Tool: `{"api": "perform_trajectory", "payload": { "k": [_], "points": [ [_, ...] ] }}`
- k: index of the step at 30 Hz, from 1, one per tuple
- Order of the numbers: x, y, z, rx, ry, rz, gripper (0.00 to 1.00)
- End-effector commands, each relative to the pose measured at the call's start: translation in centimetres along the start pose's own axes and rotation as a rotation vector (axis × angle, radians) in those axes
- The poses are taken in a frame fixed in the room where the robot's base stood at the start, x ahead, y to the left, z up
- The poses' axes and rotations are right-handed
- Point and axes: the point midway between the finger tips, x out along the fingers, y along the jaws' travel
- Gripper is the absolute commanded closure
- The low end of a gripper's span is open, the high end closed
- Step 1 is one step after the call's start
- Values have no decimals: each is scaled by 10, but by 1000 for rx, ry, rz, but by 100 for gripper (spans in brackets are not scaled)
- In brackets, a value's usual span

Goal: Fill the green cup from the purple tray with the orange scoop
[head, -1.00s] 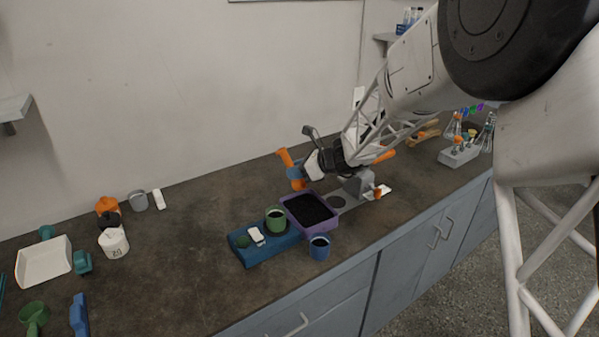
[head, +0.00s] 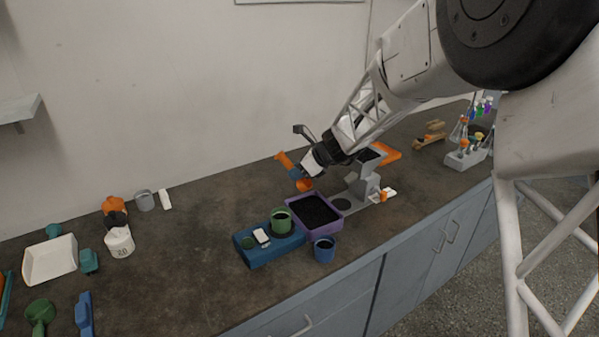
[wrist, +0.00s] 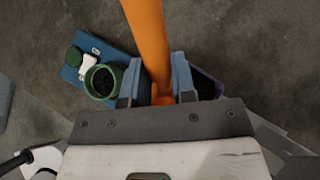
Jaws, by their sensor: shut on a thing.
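The orange scoop (head: 284,160) is held by its handle in my gripper (head: 297,172), which is shut on it. Its bowl (head: 304,185) hangs low, just above or beside the far edge of the purple tray; I cannot tell what is in the bowl. The purple tray (head: 331,230) holds dark grains. The green cup (head: 281,226) stands upright on a blue base, left of the tray, with dark material inside. In the wrist view the scoop handle (wrist: 147,35) rises between the two blue fingers, the green cup (wrist: 117,76) is left, and the tray (wrist: 217,84) is partly hidden at right.
A blue cup (head: 324,251) stands at the tray's near side. The blue base (head: 268,254) carries a white display and a small green lid. A grey device (head: 367,180) stands right of the tray.

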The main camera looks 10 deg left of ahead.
Motion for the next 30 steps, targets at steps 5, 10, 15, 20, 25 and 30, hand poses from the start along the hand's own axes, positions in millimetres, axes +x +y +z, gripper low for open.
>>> {"api": "perform_trajectory", "payload": {
  "k": [5, 10, 15, 20, 25, 30],
  "points": [
    [4, 0, 3, -2, 84, 0, 94],
    [6, 0, 5, -2, 149, 2, 94],
    [7, 0, 5, 0, 175, 0, 94],
    [7, 0, 4, 0, 175, 0, 94],
    [8, 0, 5, -1, 179, 1, 94],
    [10, 1, 5, -2, 214, 3, 94]
  ]
}}
